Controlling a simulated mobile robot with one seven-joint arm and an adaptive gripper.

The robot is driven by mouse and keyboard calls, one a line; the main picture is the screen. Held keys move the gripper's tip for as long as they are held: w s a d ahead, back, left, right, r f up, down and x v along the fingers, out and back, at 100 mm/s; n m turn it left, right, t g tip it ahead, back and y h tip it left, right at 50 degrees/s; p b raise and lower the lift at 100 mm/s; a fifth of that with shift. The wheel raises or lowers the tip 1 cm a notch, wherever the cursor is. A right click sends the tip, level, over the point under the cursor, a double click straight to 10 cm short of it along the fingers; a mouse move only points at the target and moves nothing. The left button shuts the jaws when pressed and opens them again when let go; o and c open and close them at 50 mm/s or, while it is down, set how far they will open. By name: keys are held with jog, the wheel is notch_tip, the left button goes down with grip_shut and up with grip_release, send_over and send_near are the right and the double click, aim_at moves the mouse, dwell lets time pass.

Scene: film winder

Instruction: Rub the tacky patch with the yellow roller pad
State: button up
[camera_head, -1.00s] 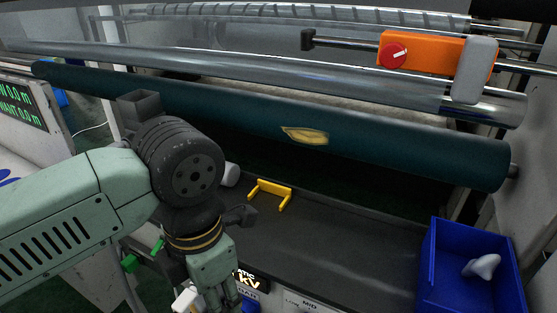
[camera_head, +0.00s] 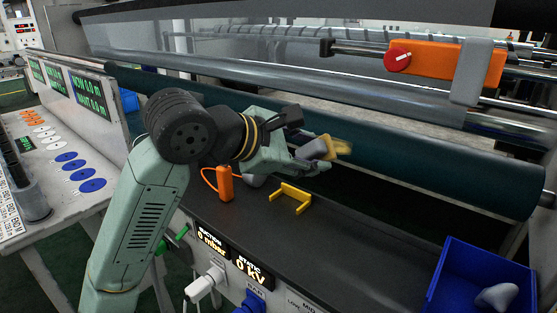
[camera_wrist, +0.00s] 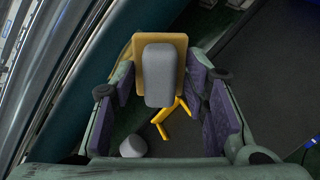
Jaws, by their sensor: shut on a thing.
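My gripper (camera_head: 308,155) is shut on the yellow roller pad (camera_head: 327,142), gripping its grey handle (camera_head: 315,150). In the wrist view the handle (camera_wrist: 158,76) sits between the fingers, with the tan-yellow pad face (camera_wrist: 160,42) beyond it. The pad is at the front of the dark teal roller (camera_head: 430,165); I cannot tell whether it touches. The tacky patch (camera_head: 344,148) seems to show as a yellowish edge just right of the pad, mostly hidden behind it.
An empty yellow bracket (camera_head: 290,198) stands on the dark shelf (camera_head: 340,240) below. An orange tool (camera_head: 226,183) is left of it. A blue bin (camera_head: 450,265) holding a pale piece (camera_head: 497,296) is at right. An orange block with a red knob (camera_head: 440,62) is above the roller.

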aim_at(350, 151)
jog(key=w+a+f+n+t+h+b, duration=0.1)
jog(key=w+a+f+t, duration=0.2)
jog(key=w, duration=0.2)
jog(key=w+a+f+n+t, duration=0.1)
jog(key=w+a+f+t, duration=0.15)
jog(key=w, duration=0.25)
jog(key=p+x, duration=0.1)
jog(key=x, duration=0.5)
jog(key=shift+x, duration=0.95)
dwell(0.5)
jog(key=shift+d+f, duration=0.1)
jog(key=shift+s+d, duration=1.1)
jog(key=shift+d, duration=0.4)
jog(key=shift+s+d, duration=1.05)
jog(key=shift+d, duration=0.4)
jog(key=shift+s+d, duration=1.1)
jog(key=shift+d, duration=0.4)
jog(key=shift+w+a+b, duration=0.5)
jog(key=shift+w+a, duration=0.6)
jog(key=shift+a, duration=0.4)
jog(key=shift+w+a+b, duration=0.5)
jog(key=shift+w+a, duration=0.6)
jog(key=shift+a, duration=0.45)
jog(key=shift+w+a+b, duration=0.5)
jog(key=shift+w+a, duration=0.6)
jog(key=shift+a, duration=0.4)
